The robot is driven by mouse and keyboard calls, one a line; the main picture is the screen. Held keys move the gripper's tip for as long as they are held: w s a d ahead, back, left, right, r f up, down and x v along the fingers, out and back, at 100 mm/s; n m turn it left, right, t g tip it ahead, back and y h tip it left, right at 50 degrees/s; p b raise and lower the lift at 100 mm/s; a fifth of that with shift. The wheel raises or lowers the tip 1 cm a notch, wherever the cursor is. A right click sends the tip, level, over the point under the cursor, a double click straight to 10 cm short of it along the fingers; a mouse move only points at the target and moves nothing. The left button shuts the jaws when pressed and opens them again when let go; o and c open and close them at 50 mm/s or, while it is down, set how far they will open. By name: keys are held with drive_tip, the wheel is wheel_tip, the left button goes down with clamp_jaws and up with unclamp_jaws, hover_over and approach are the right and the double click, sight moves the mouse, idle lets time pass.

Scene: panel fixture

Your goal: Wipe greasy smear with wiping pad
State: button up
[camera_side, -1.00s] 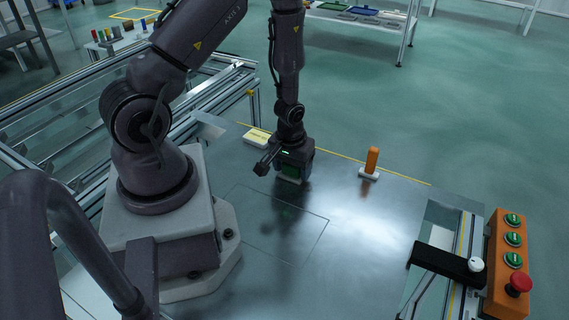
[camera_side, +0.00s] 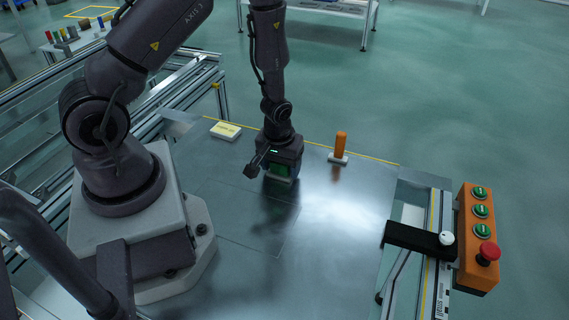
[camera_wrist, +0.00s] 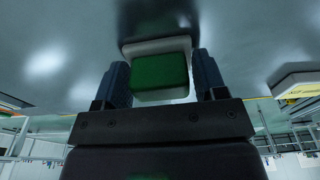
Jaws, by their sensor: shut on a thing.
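My gripper (camera_side: 280,172) is shut on the wiping pad, a green block with a white base. The pad shows between the two dark fingers in the wrist view (camera_wrist: 160,78) and under the gripper in the side view (camera_side: 279,179). The pad is at or just above the shiny metal panel (camera_side: 340,215); I cannot tell whether it touches. A dark reflection or shadow lies on the panel in front of the gripper. I cannot make out a greasy smear in either view; glare and the gripper may hide it.
An orange-handled tool with a white base (camera_side: 340,146) stands right of my gripper near the panel's back edge. A white and yellow block (camera_side: 226,131) lies back left. A black bar (camera_side: 420,239) and an orange button box (camera_side: 477,240) are at the right. The panel's front right is clear.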

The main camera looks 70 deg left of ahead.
drive_tip(key=shift+s+a, duration=3)
drive_tip(key=shift+s, duration=0.05)
drive_tip(key=shift+w+d, duration=3.5)
drive_tip(key=shift+w+r, duration=0.1)
drive_tip(key=shift+r, duration=4.05)
